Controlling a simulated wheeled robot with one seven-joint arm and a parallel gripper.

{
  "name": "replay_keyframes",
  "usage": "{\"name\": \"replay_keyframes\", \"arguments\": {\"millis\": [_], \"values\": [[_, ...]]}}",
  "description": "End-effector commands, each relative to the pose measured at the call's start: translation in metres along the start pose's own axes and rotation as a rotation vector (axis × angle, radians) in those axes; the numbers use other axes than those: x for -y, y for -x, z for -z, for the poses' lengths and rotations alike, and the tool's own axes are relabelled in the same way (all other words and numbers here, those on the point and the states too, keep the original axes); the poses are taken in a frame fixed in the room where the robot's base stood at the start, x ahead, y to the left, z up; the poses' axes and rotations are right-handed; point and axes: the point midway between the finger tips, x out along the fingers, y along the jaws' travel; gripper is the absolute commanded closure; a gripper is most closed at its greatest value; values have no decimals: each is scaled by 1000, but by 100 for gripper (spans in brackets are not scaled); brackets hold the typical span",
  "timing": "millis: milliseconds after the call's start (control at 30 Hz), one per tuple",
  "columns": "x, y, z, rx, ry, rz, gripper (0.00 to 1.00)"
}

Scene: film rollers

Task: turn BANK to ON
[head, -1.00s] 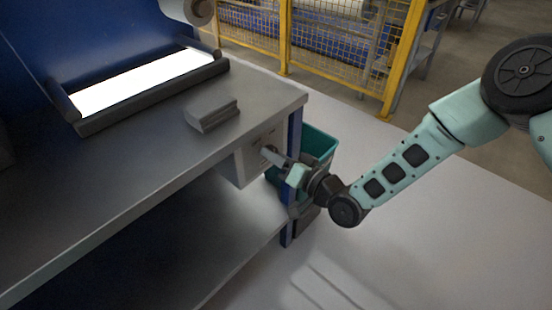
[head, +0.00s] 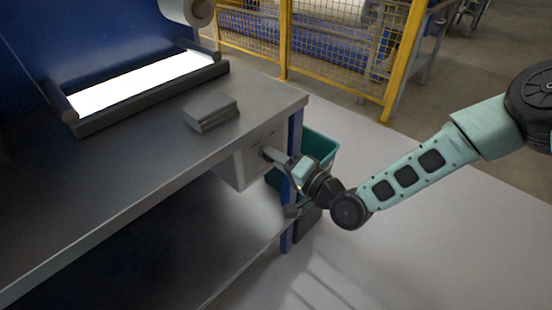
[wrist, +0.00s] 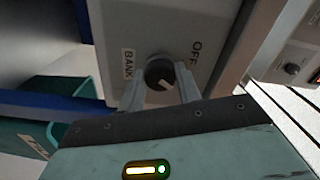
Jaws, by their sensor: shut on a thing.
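The BANK switch is a dark round knob (wrist: 160,72) on a pale grey control box (wrist: 165,30). In the wrist view a BANK label (wrist: 128,65) lies left of the knob and an OFF label (wrist: 196,52) lies right of it. A short white mark shows on the knob's lower face. I can read no ON label. My gripper (head: 268,154) reaches the front of the box under the bench top. Its two fingers are shut on the knob, one on each side. The knob itself is hidden in the head view.
The box hangs under the grey bench (head: 150,165), beside a blue leg (head: 295,130). A teal bin (head: 320,148) stands close behind my gripper. A grey block (head: 211,113) and a lit panel (head: 145,82) are on the bench. Yellow fencing (head: 285,40) stands behind; floor at right is clear.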

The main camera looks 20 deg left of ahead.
Motion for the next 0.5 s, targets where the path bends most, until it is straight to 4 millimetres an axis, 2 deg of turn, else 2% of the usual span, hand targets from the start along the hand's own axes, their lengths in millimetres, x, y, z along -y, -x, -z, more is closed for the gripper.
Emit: {"name": "replay_keyframes", "arguments": {"millis": [267,300,333,367,500], "values": [[-1,1,1,-2,-3,-2,89],[-1,1,1,-2,-2,-2,58],[-1,1,1,-2,-2,-2,50],[-1,1,1,-2,-2,-2,45],[-1,0,0,-1,-1,-2,45]]}}
